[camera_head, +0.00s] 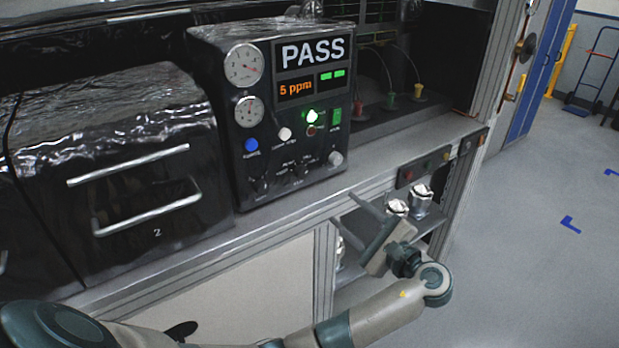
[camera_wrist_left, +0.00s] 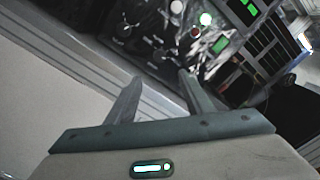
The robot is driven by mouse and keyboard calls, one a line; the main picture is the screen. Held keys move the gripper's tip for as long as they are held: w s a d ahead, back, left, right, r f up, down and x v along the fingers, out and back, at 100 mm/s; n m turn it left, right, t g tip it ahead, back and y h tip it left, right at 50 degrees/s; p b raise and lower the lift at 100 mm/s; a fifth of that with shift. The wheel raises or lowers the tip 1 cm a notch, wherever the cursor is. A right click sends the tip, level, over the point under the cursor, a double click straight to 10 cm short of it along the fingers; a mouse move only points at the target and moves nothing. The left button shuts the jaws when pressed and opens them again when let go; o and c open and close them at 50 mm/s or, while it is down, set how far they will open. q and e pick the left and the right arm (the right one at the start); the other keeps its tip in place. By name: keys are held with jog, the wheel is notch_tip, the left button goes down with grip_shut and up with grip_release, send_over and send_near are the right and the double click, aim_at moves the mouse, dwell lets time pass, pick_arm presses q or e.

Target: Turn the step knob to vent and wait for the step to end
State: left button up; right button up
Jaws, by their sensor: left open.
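The tester box (camera_head: 290,110) stands on the bench with a screen reading PASS and an orange 5 ppm. Its lower panel has a black selector knob (camera_head: 303,169) with small labels around it, a black knob (camera_head: 262,186) to its left and a silver knob (camera_head: 335,158) to its right. The labels are too small to read, so I cannot tell which setting the step knob points to. My left gripper (camera_head: 343,208) is open and empty, below and in front of the panel, apart from the knobs. In the left wrist view its fingers (camera_wrist_left: 161,79) point toward the panel (camera_wrist_left: 170,40).
A drawer unit (camera_head: 130,170) with two bar handles stands left of the tester. Blue (camera_head: 251,145) and white (camera_head: 285,134) buttons and a lit green lamp (camera_head: 312,115) sit above the knobs. Metal fittings (camera_head: 421,200) stand on a low shelf near my gripper.

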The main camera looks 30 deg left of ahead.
aim_at(304, 175)
pick_arm(q)
jog(key=p+x, duration=0.5)
jog(key=x, duration=1.1)
jog(key=shift+r, duration=0.15)
jog(key=shift+w+a+p, duration=0.25)
jog(key=shift+a+p, duration=0.15)
jog(key=shift+a, duration=0.15)
jog(key=c, duration=1)
jog(key=shift+c, duration=0.2)
jog(key=shift+f, duration=0.2)
